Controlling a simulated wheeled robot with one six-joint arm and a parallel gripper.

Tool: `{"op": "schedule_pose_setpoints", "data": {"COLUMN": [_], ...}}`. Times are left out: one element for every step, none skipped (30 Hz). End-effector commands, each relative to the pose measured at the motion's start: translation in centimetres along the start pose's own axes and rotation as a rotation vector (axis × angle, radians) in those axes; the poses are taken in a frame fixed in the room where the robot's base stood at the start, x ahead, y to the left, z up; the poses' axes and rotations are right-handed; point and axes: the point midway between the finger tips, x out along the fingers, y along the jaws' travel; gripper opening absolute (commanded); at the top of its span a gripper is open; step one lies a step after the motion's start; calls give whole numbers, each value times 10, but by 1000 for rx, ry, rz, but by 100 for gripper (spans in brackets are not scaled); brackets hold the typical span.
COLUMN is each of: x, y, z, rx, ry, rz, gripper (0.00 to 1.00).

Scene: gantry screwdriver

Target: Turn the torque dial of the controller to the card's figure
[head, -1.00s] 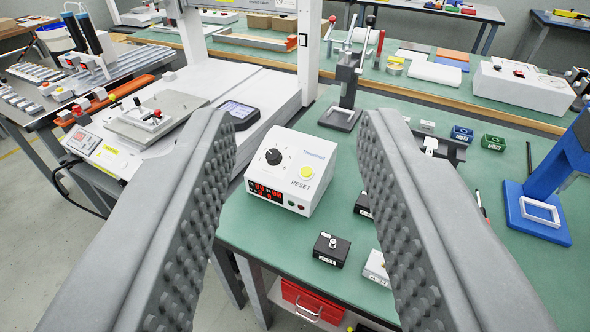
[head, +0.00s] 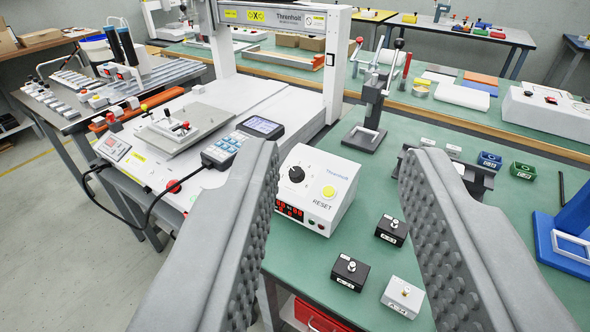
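The controller (head: 322,186) is a white box with a sloped front on the green bench, near the picture's middle. I cannot make out a card with a figure.
Small black boxes (head: 348,272) and a white box (head: 402,296) with knobs stand right of and in front of the controller. A hand press (head: 368,120) stands behind it. A gantry machine (head: 270,95) with a keypad pendant (head: 222,150) is to the left.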

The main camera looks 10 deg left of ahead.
Motion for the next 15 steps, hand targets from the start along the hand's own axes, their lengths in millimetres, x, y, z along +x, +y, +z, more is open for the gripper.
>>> {"op": "schedule_pose_setpoints", "data": {"x": [0,0,0,0,0,1,2,4,8,13,17,25,32,39,48], "y": [0,0,0,0,0,0,0,-1,-2,-3,-4,-5,-6,-8,-10], "z": [0,0,0,0,0,0,0,0,1,1,2,3,3,5,6], "rx": [0,0,0,0,0,-1,-2,-4,-7,-10,-15,-22,-29,-37,-47], "ry": [0,0,0,0,0,-3,-7,-14,-28,-42,-59,-86,-108,-134,-169], "rz": [0,0,0,0,0,-1,-1,-3,-5,-8,-11,-15,-18,-22,-27], "gripper": [36,36,36,38,44,48,48,48,48,48,48,48,48,48,48]}}
